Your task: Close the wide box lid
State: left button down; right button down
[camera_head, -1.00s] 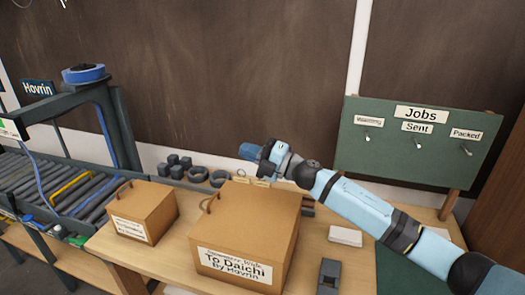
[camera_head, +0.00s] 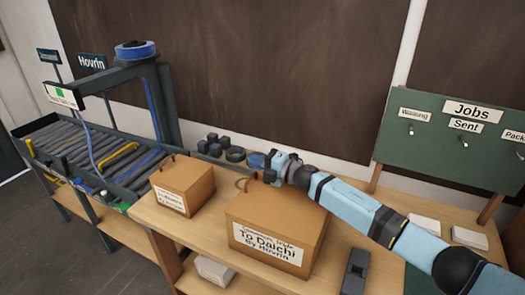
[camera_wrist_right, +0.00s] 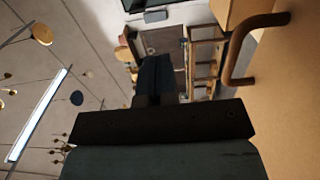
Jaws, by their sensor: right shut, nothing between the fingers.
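The wide box (camera_head: 264,246) is a brown carton on the wooden table, with a white label reading "To Daichi By Hovrin". Its lid (camera_head: 285,212) looks flat and down on top, with a curved brown handle (camera_head: 242,184) at its left end. My right gripper (camera_head: 258,161) is by the box's far left corner, just beyond the handle, shut and empty. In the right wrist view the shut fingers (camera_wrist_right: 155,75) point past the handle (camera_wrist_right: 245,45), apart from it, with a brown box surface (camera_wrist_right: 290,110) at right. My left gripper is not in view.
A smaller brown box (camera_head: 185,190) stands left of the wide box. Several dark small parts (camera_head: 215,146) lie behind it. A roller conveyor (camera_head: 100,150) is at left, a green Jobs board (camera_head: 455,150) at right. A grey block (camera_head: 355,272) lies at the front right.

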aim_at(252, 177)
jog(key=f, duration=0.1)
jog(key=f+p, duration=0.1)
jog(key=f+g+h, duration=0.1)
jog(key=shift+w+a, duration=0.3)
jog(key=shift+a, duration=0.1)
jog(key=shift+a+f+h+p, duration=0.2)
jog(key=shift+f+h+p, duration=0.25)
jog(key=shift+f, duration=0.35)
jog(key=shift+w, duration=0.1)
